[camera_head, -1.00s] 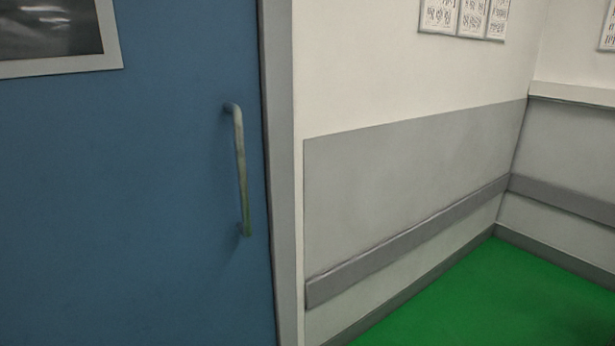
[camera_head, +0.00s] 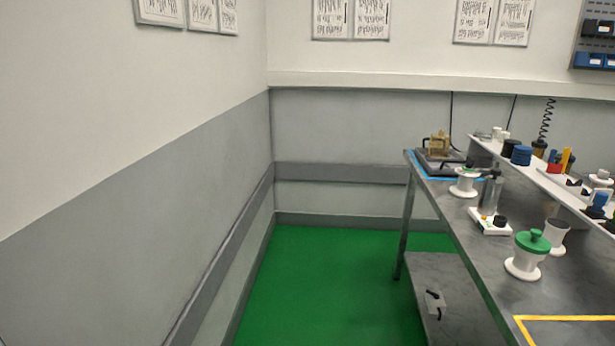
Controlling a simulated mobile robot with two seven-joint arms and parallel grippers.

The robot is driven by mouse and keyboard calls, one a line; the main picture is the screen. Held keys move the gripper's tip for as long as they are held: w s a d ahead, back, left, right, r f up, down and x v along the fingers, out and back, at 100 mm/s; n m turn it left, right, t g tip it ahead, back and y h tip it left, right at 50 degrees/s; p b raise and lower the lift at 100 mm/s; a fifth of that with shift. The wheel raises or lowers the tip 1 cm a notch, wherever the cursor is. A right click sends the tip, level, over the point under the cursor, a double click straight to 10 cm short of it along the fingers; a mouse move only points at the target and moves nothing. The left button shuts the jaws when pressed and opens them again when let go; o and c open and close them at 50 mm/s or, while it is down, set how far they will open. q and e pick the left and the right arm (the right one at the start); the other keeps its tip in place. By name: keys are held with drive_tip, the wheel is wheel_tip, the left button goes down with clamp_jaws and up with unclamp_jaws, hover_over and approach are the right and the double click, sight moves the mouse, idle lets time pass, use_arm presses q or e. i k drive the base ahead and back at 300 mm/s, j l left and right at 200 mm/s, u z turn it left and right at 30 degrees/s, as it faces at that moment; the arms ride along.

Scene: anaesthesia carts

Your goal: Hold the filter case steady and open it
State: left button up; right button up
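Neither of my grippers shows in the head view. I cannot tell for sure which thing is the filter case. A white flanged container with a green knobbed lid (camera_head: 528,255) stands upright on the grey workbench (camera_head: 462,226) at the right, and its lid is on. A similar white flanged piece (camera_head: 464,183) stands farther back on the bench. A white cup-like piece (camera_head: 557,236) stands just behind the green-lidded one. Nothing is touching these things but the bench.
A small brass-coloured device (camera_head: 438,143) sits at the bench's far end. A white box with a black knob (camera_head: 490,221) lies mid-bench. A raised white shelf (camera_head: 545,177) carries several small items. Yellow tape (camera_head: 560,318) marks the near bench top. The green floor (camera_head: 310,290) left of the bench is clear.

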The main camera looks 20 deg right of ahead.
sight(523, 266)
drive_tip(key=i+l+z, duration=0.1)
drive_tip(key=i+z, duration=0.2)
drive_tip(key=z, duration=0.15)
drive_tip(key=i+z, duration=0.4)
drive_tip(key=i+j+z, duration=0.1)
drive_tip(key=z, duration=0.35)
drive_tip(key=i+j+z, duration=0.2)
drive_tip(key=z, duration=0.25)
drive_tip(key=i+j, duration=0.05)
drive_tip(key=i, duration=0.1)
